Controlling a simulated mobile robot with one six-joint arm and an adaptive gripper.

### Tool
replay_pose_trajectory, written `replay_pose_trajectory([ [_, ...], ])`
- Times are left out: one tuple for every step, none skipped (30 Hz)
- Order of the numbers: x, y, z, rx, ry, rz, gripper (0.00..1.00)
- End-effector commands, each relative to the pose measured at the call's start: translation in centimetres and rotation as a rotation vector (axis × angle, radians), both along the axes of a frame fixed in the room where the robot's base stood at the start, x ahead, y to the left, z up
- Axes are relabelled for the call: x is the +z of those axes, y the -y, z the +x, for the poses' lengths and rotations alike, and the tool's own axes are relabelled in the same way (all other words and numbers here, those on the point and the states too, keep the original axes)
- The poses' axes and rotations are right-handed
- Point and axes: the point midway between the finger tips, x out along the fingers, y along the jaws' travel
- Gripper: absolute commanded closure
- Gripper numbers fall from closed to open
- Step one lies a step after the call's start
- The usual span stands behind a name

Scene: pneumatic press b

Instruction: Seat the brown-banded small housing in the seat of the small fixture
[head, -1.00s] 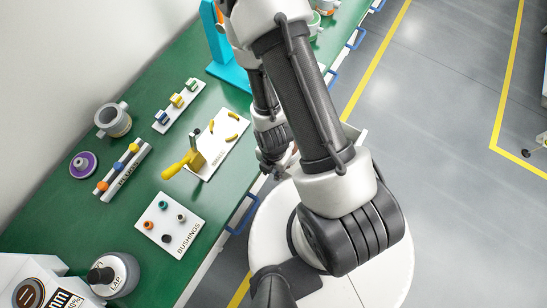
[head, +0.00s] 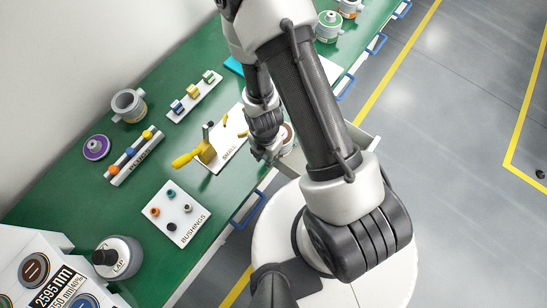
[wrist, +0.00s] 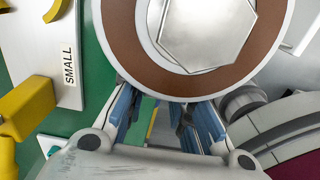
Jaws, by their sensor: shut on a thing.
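My gripper (head: 266,157) is shut on the brown-banded small housing (head: 287,138), held at the front edge of the bench, right of the small fixture. In the wrist view the housing's brown ring (wrist: 125,45) and pale hexagonal centre fill the top, and my gripper (wrist: 165,112) shows below it. The small fixture (head: 214,165) is a white plate marked SMALL with a yellow-handled clamp and yellow curved pieces; part of it is hidden behind my arm. The plate's edge (wrist: 93,30) also shows at left in the wrist view, apart from the housing. The seat cannot be made out.
The green bench (head: 135,210) bears a white bushings plate (head: 163,222), a rack of coloured knobs (head: 133,159), a grey housing (head: 128,104), a purple-topped part (head: 96,148) and a LAP bottle (head: 122,257). Blue handles (head: 246,209) stick out along the front edge.

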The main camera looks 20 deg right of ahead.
Motion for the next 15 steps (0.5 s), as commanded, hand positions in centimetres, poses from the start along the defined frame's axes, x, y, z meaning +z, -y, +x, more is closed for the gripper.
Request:
replay_pose_trajectory([
  [0.0,-0.3,0.5,0.001,0.002,0.0,1.0],
  [0.0,-0.5,0.7,0.001,0.002,0.0,1.0],
  [-0.1,-0.7,1.1,0.001,0.003,0.001,1.0],
  [-0.1,-0.9,1.3,0.002,0.003,0.001,1.0],
  [-0.1,-1.0,1.5,0.002,0.002,0.0,1.0],
  [-0.1,-1.3,1.9,0.002,0.002,0.0,1.0],
  [-0.1,-1.4,2.1,0.001,0.003,0.001,1.0],
  [-0.1,-1.6,2.3,0.001,0.002,0.0,1.0],
  [-0.1,-1.8,2.6,0.001,0.002,0.001,1.0],
  [-0.1,-2.0,2.9,0.001,0.002,0.001,1.0],
  [-0.1,-2.1,3.1,0.002,0.002,0.001,1.0],
  [-0.2,-2.3,3.4,0.002,0.002,0.002,1.0],
  [-0.2,-2.5,3.7,0.002,0.002,0.001,1.0],
  [-0.2,-2.6,3.9,0.002,0.001,0.001,1.0],
  [-0.2,-2.9,4.2,0.001,0.002,0.001,1.0],
])
